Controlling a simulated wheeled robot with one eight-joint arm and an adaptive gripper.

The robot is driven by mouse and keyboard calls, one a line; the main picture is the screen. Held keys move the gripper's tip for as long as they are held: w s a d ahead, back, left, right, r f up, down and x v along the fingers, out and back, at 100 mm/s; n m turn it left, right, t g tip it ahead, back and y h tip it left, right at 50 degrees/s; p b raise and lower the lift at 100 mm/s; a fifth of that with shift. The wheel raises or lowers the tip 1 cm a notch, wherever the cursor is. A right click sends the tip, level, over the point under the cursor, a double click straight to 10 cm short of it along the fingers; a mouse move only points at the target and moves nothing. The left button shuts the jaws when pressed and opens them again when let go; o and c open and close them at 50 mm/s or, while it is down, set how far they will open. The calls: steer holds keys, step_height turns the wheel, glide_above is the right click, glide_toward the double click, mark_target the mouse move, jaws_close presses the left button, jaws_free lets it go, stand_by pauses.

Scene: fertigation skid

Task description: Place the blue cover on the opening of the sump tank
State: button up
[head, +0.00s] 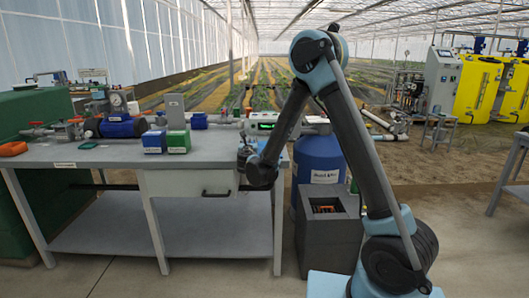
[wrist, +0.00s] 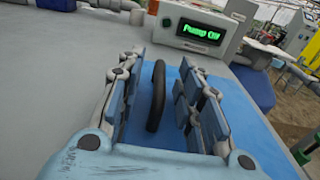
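The blue cover (wrist: 175,138) lies flat on the grey bench top in the wrist view, with an upright black handle (wrist: 156,97). My gripper (wrist: 158,70) is open above it, one finger on each side of the handle, with gaps visible on both sides. In the head view my gripper (head: 246,157) is low over the bench's right end, and my arm largely hides the cover there. A dark grey box with an open square top, apparently the sump tank (head: 325,245), stands on the floor right of the bench. Orange items show inside its opening.
A control box (wrist: 195,27) with a green lit display stands just beyond the cover. A blue drum (head: 318,160) stands behind the grey box. Blue and green boxes (head: 178,141) and pump fittings (head: 118,125) occupy the bench (head: 100,157). Its front middle is clear.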

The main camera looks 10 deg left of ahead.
jaws_close()
steer(key=shift+r, duration=0.1)
